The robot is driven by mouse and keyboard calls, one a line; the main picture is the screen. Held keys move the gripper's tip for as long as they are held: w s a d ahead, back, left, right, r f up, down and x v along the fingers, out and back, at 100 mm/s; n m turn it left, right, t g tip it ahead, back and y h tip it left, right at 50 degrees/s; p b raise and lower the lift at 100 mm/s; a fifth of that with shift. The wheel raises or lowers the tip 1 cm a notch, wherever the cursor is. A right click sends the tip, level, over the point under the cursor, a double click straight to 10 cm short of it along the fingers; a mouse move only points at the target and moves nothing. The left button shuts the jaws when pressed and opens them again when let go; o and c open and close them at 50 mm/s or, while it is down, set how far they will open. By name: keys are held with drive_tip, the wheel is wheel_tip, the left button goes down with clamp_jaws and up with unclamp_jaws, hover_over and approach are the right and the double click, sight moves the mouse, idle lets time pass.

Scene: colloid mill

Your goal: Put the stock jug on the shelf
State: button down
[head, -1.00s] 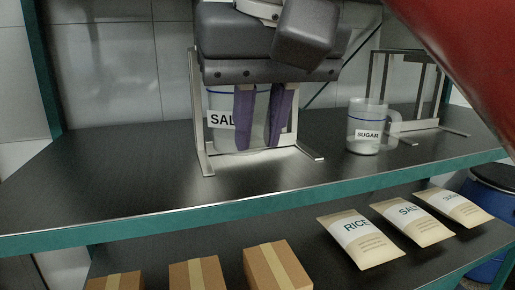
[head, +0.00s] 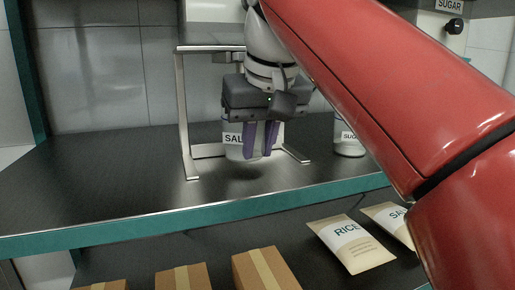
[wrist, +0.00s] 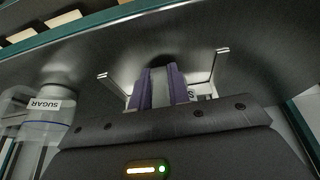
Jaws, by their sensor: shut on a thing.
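The clear jug with a SALT label (head: 233,140), its label partly covered, is in my gripper (head: 261,153) in the head view. The purple fingers are shut on it, apparently at its handle. The jug looks upright and a little above the dark shelf top (head: 100,185), with a shadow below it. It is between the legs of a metal stand (head: 183,110). In the wrist view my gripper (wrist: 160,72) has a grey part between its fingers; a piece of the label (wrist: 191,97) shows beside them.
A SUGAR jug (head: 347,143) stands to the right, partly hidden by my red arm. It also shows in the wrist view (wrist: 45,104). Pouches (head: 350,243) and cardboard boxes (head: 265,270) lie on the lower level. The shelf's left side is clear.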

drive_tip(key=shift+w+d+f, duration=0.1)
drive_tip(key=shift+w+f, duration=0.55)
drive_tip(key=shift+f, duration=0.05)
drive_tip(key=shift+f, duration=0.2)
drive_tip(key=c, duration=1.3)
unclamp_jaws()
